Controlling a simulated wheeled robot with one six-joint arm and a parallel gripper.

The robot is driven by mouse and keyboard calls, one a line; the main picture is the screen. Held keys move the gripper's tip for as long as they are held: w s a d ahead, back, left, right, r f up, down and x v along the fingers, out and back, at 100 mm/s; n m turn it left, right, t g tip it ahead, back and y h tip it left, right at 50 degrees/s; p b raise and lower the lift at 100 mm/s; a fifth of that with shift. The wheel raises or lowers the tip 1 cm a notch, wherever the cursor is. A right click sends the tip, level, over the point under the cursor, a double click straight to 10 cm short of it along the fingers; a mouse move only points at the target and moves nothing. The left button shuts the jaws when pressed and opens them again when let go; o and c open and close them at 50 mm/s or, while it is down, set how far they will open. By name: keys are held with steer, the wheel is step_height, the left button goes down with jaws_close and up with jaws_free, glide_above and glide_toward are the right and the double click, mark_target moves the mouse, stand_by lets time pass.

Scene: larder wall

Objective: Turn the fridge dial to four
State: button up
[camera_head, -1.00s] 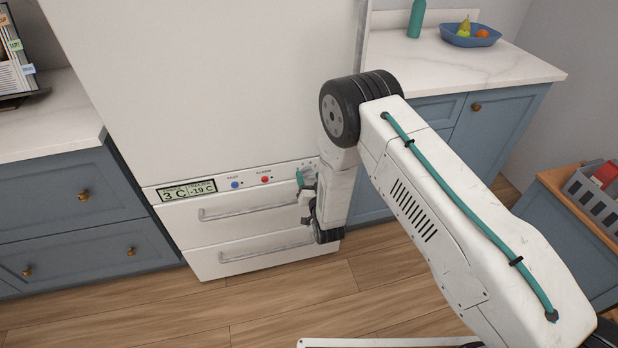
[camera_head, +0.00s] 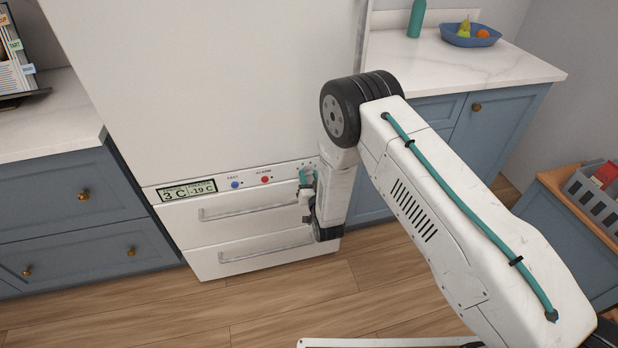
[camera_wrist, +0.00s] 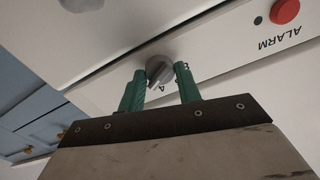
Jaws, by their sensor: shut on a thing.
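The fridge dial (camera_wrist: 159,69) is a round grey metal knob with a raised grip bar, on the white control strip at the fridge's right end. My gripper (camera_wrist: 161,76) has its green fingers shut on either side of the dial in the wrist view. Small marks show around the knob, partly hidden by the fingers; I cannot surely read which one the dial points to. In the head view my gripper (camera_head: 306,180) is at the right end of the strip and mostly covers the dial.
On the same strip are a red alarm button (camera_head: 265,180), a blue button (camera_head: 236,185) and a display (camera_head: 187,190) reading 3 C and -19 C. Drawer handles (camera_head: 255,209) jut out below. Blue cabinets (camera_head: 80,200) flank the fridge.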

steer(key=n, duration=0.3)
steer(key=shift+n, duration=2.3)
steer(key=o, duration=1)
steer(key=shift+c, duration=0.2)
steer(key=v, duration=0.8)
